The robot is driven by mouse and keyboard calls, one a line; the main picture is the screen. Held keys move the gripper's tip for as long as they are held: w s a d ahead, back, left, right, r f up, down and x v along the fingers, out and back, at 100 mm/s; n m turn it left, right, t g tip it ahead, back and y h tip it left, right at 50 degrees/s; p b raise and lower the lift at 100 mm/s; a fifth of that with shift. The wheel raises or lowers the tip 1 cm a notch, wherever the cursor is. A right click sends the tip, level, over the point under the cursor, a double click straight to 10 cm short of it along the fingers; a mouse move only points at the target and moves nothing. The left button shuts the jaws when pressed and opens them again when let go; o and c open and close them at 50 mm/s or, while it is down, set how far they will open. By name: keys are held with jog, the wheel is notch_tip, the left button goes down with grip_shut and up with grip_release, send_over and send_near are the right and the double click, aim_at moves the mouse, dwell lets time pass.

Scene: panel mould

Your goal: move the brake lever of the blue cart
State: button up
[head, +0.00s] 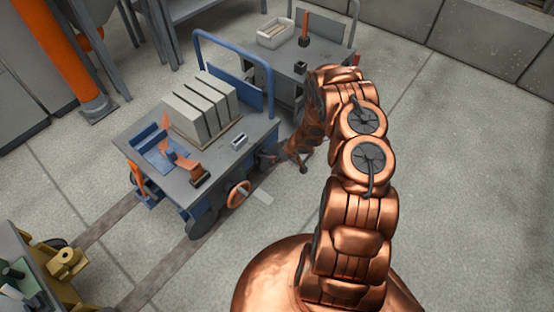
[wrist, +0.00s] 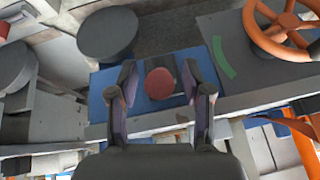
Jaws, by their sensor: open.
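The blue cart (head: 205,165) stands left of centre in the head view, with a grey top and a blue push rail. In the wrist view a dull red round knob (wrist: 159,83) shows in front of a blue plate (wrist: 108,92) on the cart's side. It looks like the end of the brake lever, seen end-on; its shaft is hidden. My gripper (wrist: 163,88) is open, with one finger on each side of the knob. I cannot tell whether either finger touches it. In the head view my gripper (head: 268,158) is at the cart's right side and hides the lever there.
An orange handwheel (wrist: 282,28) is close on the right in the wrist view, beside a green arc mark (wrist: 222,57). Grey slabs (head: 203,105) stand on the cart. A second grey cart (head: 325,65) stands behind. The floor at right is clear.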

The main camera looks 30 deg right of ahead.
jog(key=v, duration=1.1)
jog(key=shift+r, duration=0.3)
jog(key=shift+d, duration=0.15)
dwell(0.4)
jog(key=s+d+r+m+g+h, duration=0.1)
jog(key=d+r+h, duration=0.3)
jog(key=r, duration=0.8)
jog(key=s+d+r+m+g+h, duration=0.15)
jog(key=d+r+h, duration=0.25)
jog(key=r, duration=0.7)
jog(key=s+a+r+m+g, duration=0.2)
jog(key=s+a+r, duration=0.7)
jog(key=s, duration=0.3)
jog(key=s+a+r+n+g+y, duration=0.1)
jog(key=s+a+r+g+y, duration=0.1)
jog(key=s+a, duration=0.75)
jog(key=s+a+r+n+g+y, duration=0.1)
jog(key=s+a+r+y, duration=0.2)
jog(key=s+a, duration=0.7)
notch_tip(320, 180, up, 20)
jog(key=s+p, duration=0.1)
jog(key=p, duration=1.7)
jog(key=shift+d+t, duration=0.35)
